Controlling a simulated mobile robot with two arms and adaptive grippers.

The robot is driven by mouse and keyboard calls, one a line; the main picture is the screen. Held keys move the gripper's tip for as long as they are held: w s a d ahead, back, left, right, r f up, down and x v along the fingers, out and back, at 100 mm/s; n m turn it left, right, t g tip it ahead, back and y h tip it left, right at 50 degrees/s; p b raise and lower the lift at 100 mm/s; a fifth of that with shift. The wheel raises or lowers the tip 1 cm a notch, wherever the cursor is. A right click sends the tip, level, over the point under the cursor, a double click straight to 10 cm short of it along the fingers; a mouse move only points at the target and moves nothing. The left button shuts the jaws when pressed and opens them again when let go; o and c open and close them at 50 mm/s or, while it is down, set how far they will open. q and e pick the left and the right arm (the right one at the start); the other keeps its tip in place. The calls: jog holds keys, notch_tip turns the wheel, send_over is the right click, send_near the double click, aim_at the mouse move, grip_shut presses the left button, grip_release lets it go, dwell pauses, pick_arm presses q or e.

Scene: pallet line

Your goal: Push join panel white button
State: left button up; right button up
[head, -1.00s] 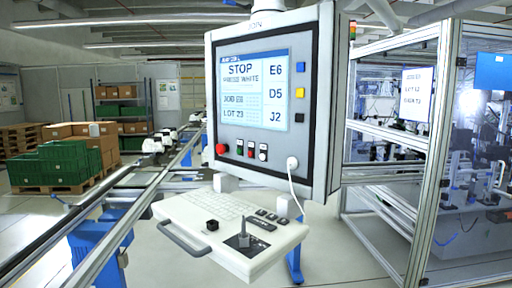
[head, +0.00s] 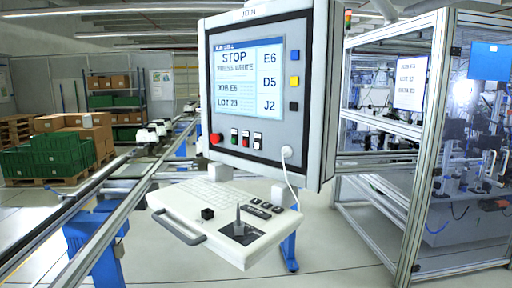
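Under the screen, a big red button (head: 216,139) is at the left. Blue (head: 295,56), yellow (head: 294,82) and black (head: 293,106) buttons line the right side beside E6, D5 and J2. Neither of my grippers is in view.
A keyboard shelf (head: 185,204) with a joystick (head: 238,222) and a front handle juts out below the panel. A white cable (head: 291,186) hangs from the panel's lower right. A framed glass cell (head: 437,150) stands right; conveyor rails (head: 118,214) run left. Floor shows between them.

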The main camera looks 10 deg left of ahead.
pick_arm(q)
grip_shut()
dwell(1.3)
